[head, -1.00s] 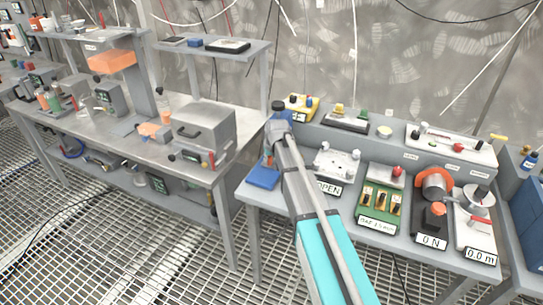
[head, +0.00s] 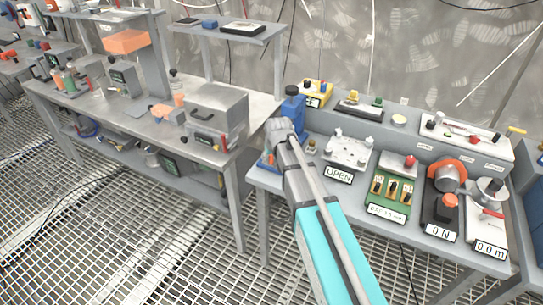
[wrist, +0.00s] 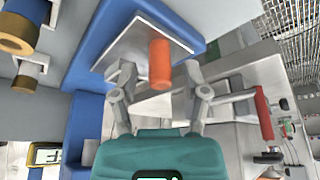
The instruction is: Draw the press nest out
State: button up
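In the wrist view a pale plate (wrist: 135,40) with an upright orange peg (wrist: 159,64) sits on a blue base (wrist: 90,62); I take it for the press nest. My gripper (wrist: 160,82) is open, with one finger on each side of the peg's lower end. I cannot tell whether the fingers touch it. In the head view the blue press (head: 293,106) stands at the left end of the right bench. My wrist and arm hide most of its lower part and the nest.
A white fixture marked OPEN (head: 347,151) stands close right of the press. Beyond it are a green switch board (head: 389,194) and a device marked 0 N (head: 443,207). The left bench (head: 150,97) holds a grey box (head: 217,117). A red lever (wrist: 264,114) shows right of my gripper.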

jog(key=shift+w, duration=0.15)
jog(key=shift+w+d, duration=0.4)
jog(key=shift+w, duration=0.35)
jog(key=w+d, duration=0.1)
jog(key=w, duration=0.1)
jog(key=w+d, duration=0.2)
jog(key=w, duration=0.1)
jog(key=w+d, duration=0.1)
jog(key=w, duration=0.1)
jog(key=shift+w+d, duration=0.3)
jog(key=shift+w, duration=0.1)
jog(key=shift+p+v, duration=1.05)
jog(key=shift+v, duration=0.15)
jog(key=s+a+p+v, duration=0.1)
jog(key=p+v, duration=1)
jog(key=v, duration=0.1)
jog(key=s+d+f+m+g+b, duration=0.1)
jog(key=s+d+f+g+b, duration=0.1)
jog(key=s, duration=1.1)
jog(key=s+d+f+m+g+h+b, duration=0.1)
jog(key=s+d+f, duration=0.3)
jog(key=s, duration=0.9)
jog(key=shift+d+f+m+g+b, duration=0.25)
jog(key=shift+d+m+g+b, duration=0.3)
jog(key=shift+d+b, duration=0.3)
jog(key=shift+a, duration=0.1)
